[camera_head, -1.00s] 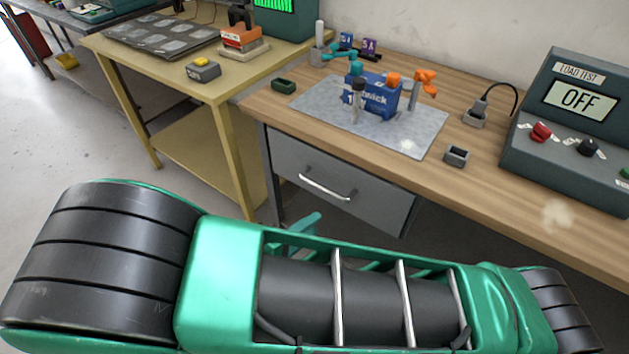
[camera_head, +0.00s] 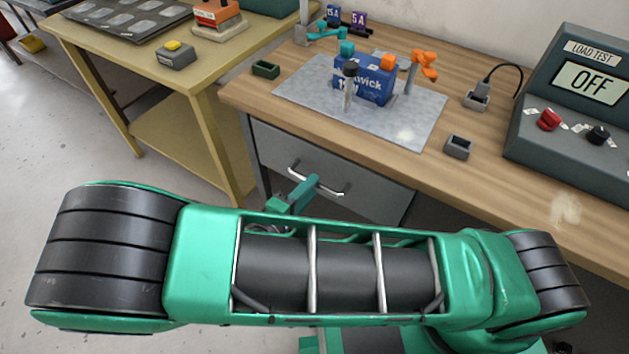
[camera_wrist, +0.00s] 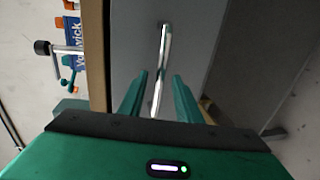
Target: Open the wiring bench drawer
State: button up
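The wiring bench drawer (camera_head: 272,151) is a grey front under the wooden bench top. It looks shut in the head view. Its curved metal handle (camera_head: 337,190) is partly hidden by my gripper (camera_head: 308,184). In the wrist view the drawer front (camera_wrist: 195,50) fills the middle, and the handle (camera_wrist: 162,70) runs between the two green fingers of my gripper (camera_wrist: 160,90). The fingers are apart, one on each side of the handle. I cannot tell whether either finger touches it.
The bench top (camera_head: 490,178) overhangs the drawer. On it stand a blue battery (camera_head: 372,86) on a grey mat (camera_head: 300,90), small trays and a load tester (camera_head: 560,130) reading OFF. A yellow table (camera_head: 215,85) stands close on the left.

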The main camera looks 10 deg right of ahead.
jog(key=shift+x, duration=1.65)
grip_shut()
